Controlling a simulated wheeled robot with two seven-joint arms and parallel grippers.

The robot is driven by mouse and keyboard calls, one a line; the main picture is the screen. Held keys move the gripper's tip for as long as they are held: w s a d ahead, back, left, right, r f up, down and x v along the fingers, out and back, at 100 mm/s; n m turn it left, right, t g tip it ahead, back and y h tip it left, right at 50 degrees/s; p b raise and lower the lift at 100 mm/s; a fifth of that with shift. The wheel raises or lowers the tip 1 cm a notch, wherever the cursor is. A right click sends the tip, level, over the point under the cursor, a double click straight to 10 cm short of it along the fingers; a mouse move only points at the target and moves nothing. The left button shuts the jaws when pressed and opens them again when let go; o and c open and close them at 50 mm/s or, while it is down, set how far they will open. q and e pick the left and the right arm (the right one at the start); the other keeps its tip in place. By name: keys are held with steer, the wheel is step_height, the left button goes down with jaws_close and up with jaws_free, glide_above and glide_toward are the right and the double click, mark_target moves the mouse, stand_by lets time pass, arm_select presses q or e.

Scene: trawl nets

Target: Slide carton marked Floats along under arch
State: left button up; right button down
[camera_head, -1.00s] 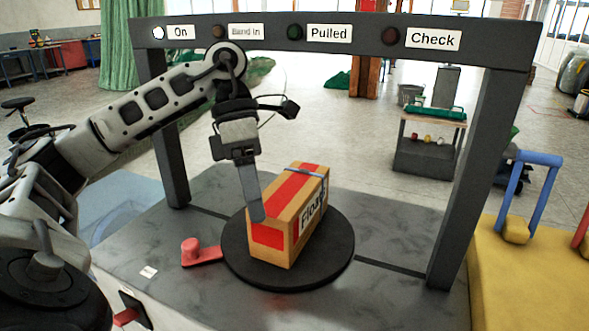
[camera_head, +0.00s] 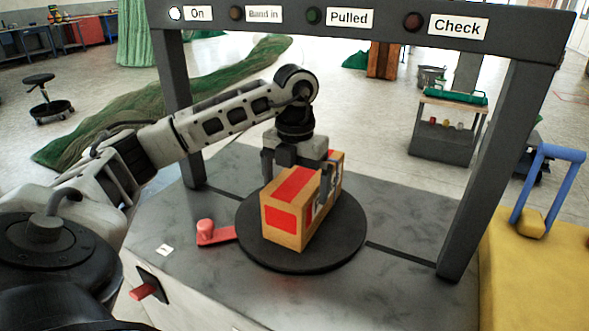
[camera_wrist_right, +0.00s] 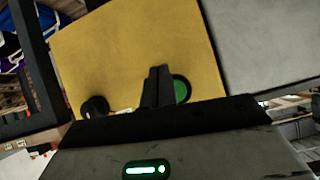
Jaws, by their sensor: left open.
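The carton (camera_head: 287,222) is tan with red tape and a partly hidden white label on its right side. It lies on a round black turntable (camera_head: 345,252) below the dark arch (camera_head: 485,165). My left gripper (camera_head: 296,186) is over the carton from above, open, with one finger by its left side and the other in front of its labelled right side. Whether the fingers touch it I cannot tell. In the right wrist view, a dark finger-like part of my right gripper (camera_wrist_right: 155,88) shows above a yellow surface; its opening is unclear.
A red handle (camera_head: 208,233) lies left of the turntable, and a red lever (camera_head: 144,291) sticks out of the bench front. The arch's On lamp (camera_head: 175,13) is lit white. A yellow table (camera_head: 530,285) with a blue frame (camera_head: 546,185) stands at the right.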

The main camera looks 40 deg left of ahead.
arm_select(q)
steer(key=shift+f, duration=2.05)
steer(key=c, duration=1.3)
steer(key=shift+w+a+r+p, duration=0.15)
steer(key=shift+w+a, duration=0.2)
steer(key=shift+w, duration=0.45)
steer(key=shift+w+a+f+p, duration=0.1)
steer(key=shift+w+a, duration=0.3)
steer(key=shift+w, duration=0.35)
steer(key=shift+w+a+r+p, duration=0.15)
steer(key=shift+w+a, duration=0.2)
steer(key=shift+w, duration=0.45)
steer(key=shift+f, duration=0.1)
steer(key=o, duration=1.3)
